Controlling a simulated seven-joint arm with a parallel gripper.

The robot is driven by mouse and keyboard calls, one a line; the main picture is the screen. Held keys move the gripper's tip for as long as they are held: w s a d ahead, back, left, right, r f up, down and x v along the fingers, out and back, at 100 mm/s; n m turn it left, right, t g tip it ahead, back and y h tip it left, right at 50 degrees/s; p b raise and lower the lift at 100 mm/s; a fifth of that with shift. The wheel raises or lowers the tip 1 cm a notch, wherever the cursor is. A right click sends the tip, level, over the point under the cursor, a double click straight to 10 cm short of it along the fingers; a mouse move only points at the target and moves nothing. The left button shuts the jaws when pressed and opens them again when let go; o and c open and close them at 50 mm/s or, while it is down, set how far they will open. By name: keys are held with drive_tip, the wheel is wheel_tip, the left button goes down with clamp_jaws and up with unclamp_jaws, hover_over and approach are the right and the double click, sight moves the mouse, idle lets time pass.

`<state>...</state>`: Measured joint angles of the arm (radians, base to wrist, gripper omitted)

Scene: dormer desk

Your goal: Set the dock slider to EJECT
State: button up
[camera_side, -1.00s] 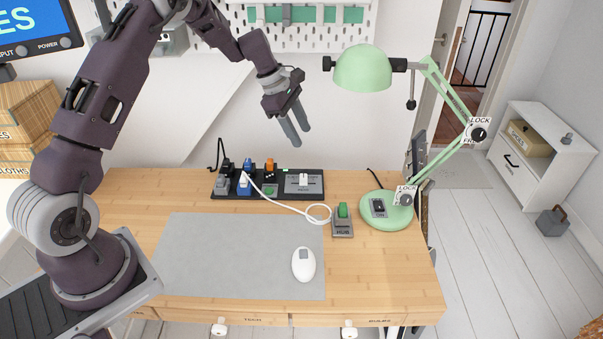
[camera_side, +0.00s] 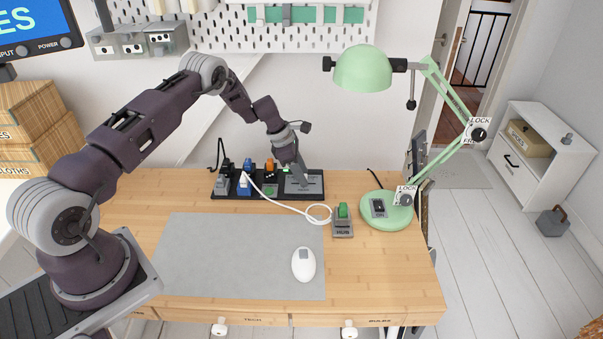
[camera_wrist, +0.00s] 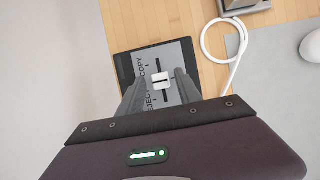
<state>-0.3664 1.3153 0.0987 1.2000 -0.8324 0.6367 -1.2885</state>
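The dock (camera_side: 313,190) is a dark plate with a grey slider panel at the right end of the black strip at the desk's back. In the wrist view the panel (camera_wrist: 184,53) reads COPY towards the top and EJECT towards the bottom. The white slider knob (camera_wrist: 161,80) sits on a dark slot, around the middle between the two words. My gripper (camera_wrist: 160,84) is open, with one finger on each side of the knob and gaps still visible. In the side view my gripper (camera_side: 303,183) is down at the panel and hides the knob.
Plugs and switches, including a blue plug (camera_side: 243,185), crowd the strip to the left. A white cable (camera_side: 290,208) loops in front. The hub (camera_side: 342,228) and green lamp base (camera_side: 386,215) stand to the right. A mouse (camera_side: 304,264) lies on the grey mat (camera_side: 220,260).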

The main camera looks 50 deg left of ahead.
clamp_jaws()
idle(1.2)
